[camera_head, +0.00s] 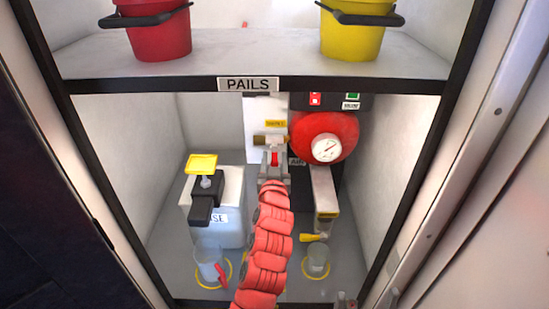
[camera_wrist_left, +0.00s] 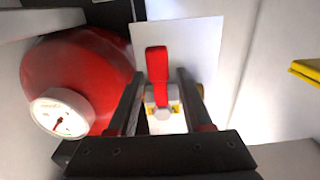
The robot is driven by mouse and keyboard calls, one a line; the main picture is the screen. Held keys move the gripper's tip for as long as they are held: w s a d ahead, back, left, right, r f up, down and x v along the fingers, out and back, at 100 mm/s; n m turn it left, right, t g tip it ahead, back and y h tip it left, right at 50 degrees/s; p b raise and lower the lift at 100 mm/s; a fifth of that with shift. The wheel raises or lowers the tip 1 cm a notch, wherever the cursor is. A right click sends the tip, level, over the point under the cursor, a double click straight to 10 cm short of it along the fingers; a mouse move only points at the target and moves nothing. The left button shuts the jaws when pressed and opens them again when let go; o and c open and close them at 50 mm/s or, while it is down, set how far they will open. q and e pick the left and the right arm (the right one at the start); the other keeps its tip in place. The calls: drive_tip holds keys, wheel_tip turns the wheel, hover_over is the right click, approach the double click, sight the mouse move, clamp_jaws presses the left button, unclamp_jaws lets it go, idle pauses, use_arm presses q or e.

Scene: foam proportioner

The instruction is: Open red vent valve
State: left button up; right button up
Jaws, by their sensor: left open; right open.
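The red vent valve lever (camera_head: 274,158) is at the back of the lower cabinet bay, below brass fittings. In the left wrist view the red lever (camera_wrist_left: 157,65) stands upright over a pale hexagonal hub, in front of a white plate. My left gripper (camera_head: 273,153), on a red segmented arm, reaches to the valve. In the left wrist view its open fingers (camera_wrist_left: 158,95) stand one on each side of the lever, with gaps visible. Contact at the hub cannot be told. My right gripper (camera_head: 345,300) shows only as small tips at the bottom edge, apart from the valve.
A red tank (camera_head: 335,130) with a gauge (camera_head: 326,148) sits close right of the valve. A dispenser jug (camera_head: 215,205) stands left, a clear cup (camera_head: 210,263) before it. Another cup (camera_head: 316,262) stands under a spout. The shelf (camera_head: 240,55) above holds red and yellow pails.

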use_arm(q)
clamp_jaws()
idle(0.3)
idle(1.2)
